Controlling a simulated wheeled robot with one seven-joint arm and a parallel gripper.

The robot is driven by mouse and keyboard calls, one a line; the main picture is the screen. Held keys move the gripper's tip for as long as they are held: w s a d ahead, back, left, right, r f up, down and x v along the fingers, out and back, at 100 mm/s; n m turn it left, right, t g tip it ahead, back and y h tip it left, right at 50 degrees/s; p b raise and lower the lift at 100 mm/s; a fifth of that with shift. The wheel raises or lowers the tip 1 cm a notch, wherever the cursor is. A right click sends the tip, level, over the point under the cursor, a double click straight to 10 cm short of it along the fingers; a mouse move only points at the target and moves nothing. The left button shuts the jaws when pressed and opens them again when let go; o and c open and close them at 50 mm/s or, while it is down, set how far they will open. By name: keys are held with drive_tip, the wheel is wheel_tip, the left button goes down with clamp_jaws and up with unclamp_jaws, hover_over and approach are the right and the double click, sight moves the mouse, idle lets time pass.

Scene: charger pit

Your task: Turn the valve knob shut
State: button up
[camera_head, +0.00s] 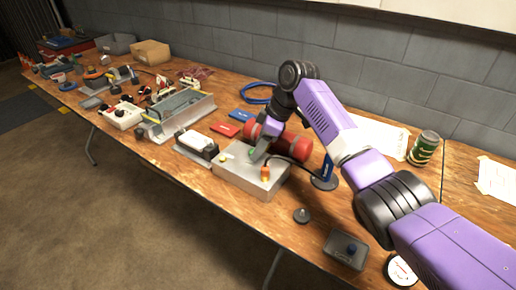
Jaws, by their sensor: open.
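My gripper (258,154) is at the end of the purple and black arm, pointing down over the metal box (237,177) near the middle of the table. Its jaws are open. A small green part (252,151) shows at the fingertips on the box top and may be the valve knob. The gripper partly hides it, so I cannot tell whether they touch or how the knob is turned. An orange fitting (265,173) stands on the same box, in front of the gripper, with a dark cable leading right.
A red cylinder (292,146) lies just behind the box. Tools crowd the far left.

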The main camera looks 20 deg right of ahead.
drive_tip(key=shift+w+a+f, duration=0.1)
drive_tip(key=shift+a+f, duration=0.1)
drive_tip(key=shift+f, duration=0.25)
drive_tip(key=shift+c, duration=0.4)
clamp_jaws()
